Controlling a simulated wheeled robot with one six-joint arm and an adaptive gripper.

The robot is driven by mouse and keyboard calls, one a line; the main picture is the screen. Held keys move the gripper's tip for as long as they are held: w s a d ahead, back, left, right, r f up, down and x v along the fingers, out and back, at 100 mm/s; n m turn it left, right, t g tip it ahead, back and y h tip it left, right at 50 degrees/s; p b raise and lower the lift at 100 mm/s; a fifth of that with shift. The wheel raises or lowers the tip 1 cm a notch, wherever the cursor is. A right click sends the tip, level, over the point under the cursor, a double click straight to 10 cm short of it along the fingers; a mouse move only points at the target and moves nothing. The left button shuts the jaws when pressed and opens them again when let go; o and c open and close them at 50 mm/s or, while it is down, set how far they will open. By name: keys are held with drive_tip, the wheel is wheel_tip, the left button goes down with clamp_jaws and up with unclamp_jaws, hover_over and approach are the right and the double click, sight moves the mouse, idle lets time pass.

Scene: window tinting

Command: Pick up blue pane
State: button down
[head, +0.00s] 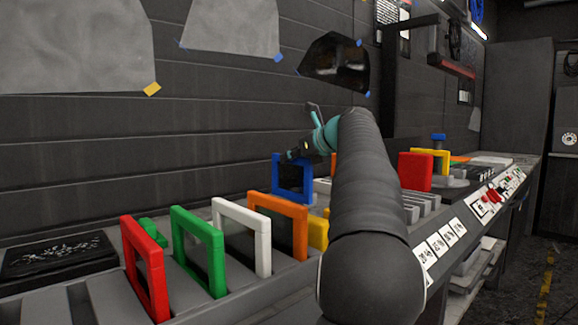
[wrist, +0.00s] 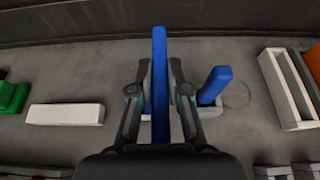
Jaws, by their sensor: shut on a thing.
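The blue pane (head: 276,177) is a square blue frame, standing upright at the back of the workbench in the head view. My gripper (head: 298,151) is at its top edge. In the wrist view the pane shows edge-on as a long blue bar (wrist: 160,105). The fingers of my gripper (wrist: 160,72) are shut on it, one on each side. My arm hides part of the bench to the right of the pane. I cannot tell whether the pane's bottom edge touches the bench.
Red (head: 158,285), green (head: 216,265), white (head: 264,247) and orange (head: 300,230) panes stand in a row to the left. A smaller blue piece (wrist: 214,85) stands close right of my gripper in the wrist view. A white block (wrist: 66,114) lies left.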

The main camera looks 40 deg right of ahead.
drive_tip(key=s+d+r, duration=0.6)
drive_tip(key=s, duration=0.3)
drive_tip(key=shift+d+r, duration=0.2)
drive_tip(key=shift+d, duration=0.05)
